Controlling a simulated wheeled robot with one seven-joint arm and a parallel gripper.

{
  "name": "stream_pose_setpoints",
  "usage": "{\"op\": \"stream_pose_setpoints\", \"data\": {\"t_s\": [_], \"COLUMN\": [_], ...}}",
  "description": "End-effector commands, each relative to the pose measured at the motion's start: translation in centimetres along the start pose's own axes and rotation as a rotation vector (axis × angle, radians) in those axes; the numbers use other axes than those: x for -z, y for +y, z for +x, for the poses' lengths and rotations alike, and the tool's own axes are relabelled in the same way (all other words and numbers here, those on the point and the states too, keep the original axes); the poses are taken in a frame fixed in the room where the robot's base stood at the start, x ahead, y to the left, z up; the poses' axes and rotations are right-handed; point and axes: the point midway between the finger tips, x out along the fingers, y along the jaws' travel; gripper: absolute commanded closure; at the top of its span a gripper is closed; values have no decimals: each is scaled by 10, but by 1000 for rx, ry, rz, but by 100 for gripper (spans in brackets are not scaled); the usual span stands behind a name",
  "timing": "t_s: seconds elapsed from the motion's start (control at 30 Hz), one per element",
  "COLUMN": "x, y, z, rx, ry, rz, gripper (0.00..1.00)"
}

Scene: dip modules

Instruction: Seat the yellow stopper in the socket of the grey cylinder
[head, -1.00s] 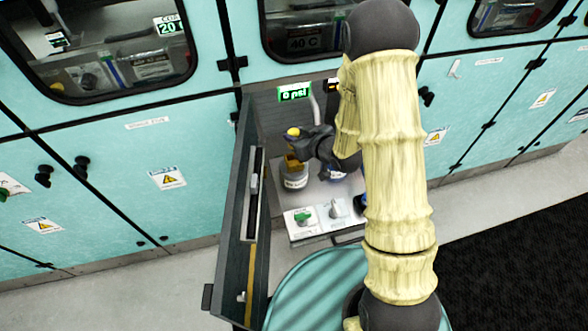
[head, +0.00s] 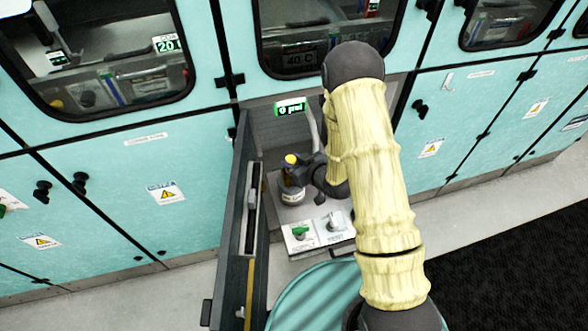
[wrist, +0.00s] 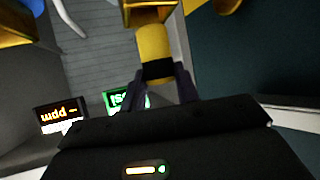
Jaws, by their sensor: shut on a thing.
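The yellow stopper (head: 291,159) is in my gripper (head: 299,168); it also shows in the wrist view (wrist: 153,42), between the dark fingers of my gripper (wrist: 160,72). The grey cylinder (head: 290,192), with a white label, stands in the open compartment just below the gripper. An amber fitting (wrist: 150,14) lies just beyond the stopper in the wrist view. The socket itself is hidden, and I cannot tell whether the stopper touches or enters it.
An open dark door (head: 236,225) stands close to the left of the gripper. A control panel with a green knob (head: 300,232) and a white knob (head: 333,221) is in front of the cylinder. A green display (head: 290,107) is at the back. My arm covers the compartment's right side.

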Motion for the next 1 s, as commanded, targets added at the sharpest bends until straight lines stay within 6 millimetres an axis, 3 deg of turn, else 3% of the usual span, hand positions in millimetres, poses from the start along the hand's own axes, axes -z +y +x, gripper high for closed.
{"op": "stream_pose_setpoints", "data": {"t_s": [0.17, 0.5, 0.93, 0.97, 1.0], "x": [-2, -34, -40, -40, -39], "y": [0, 0, 0, 0, 0], "z": [1, 18, 22, 22, 21], "rx": [0, 1, 0, 0, 0], "ry": [-1, -2, 0, 0, 0], "rz": [0, 1, 0, 0, 0], "gripper": [92, 92, 92, 67, 59]}}
